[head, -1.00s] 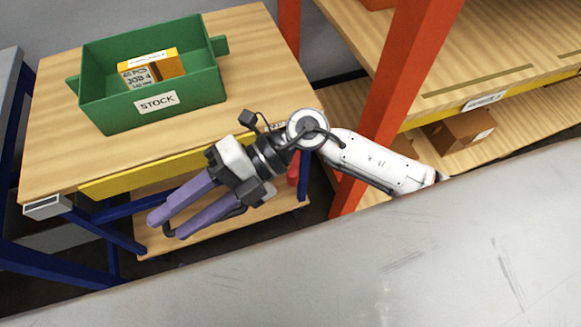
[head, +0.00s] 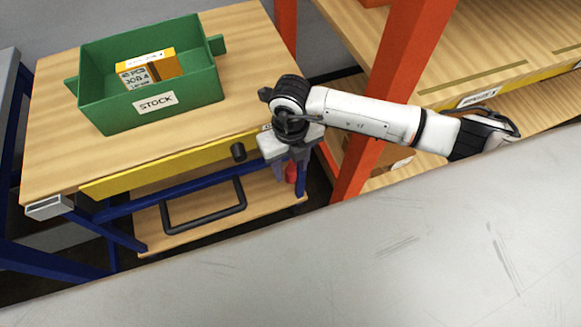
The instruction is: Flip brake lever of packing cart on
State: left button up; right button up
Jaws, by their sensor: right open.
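The packing cart has a wooden top (head: 60,140), a yellow front edge and blue legs. A small red part (head: 291,173), which looks like the brake lever, shows low by the cart's right front leg. My right gripper (head: 291,168) is open and points down, its purple fingers near the red part, which shows between and just below them. I cannot tell whether they touch it. The gripper hides the lever's upper end, so its position is unclear. My left gripper is not in view.
A green STOCK bin (head: 190,88) with an orange box (head: 160,66) stands on the cart. A black handle bar (head: 205,219) and a black knob-like part (head: 238,151) are at the cart's front. An orange rack post (head: 395,90) stands close right. A grey surface (head: 330,260) fills the foreground.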

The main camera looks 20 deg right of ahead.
jog(key=shift+f, duration=0.9)
grip_shut()
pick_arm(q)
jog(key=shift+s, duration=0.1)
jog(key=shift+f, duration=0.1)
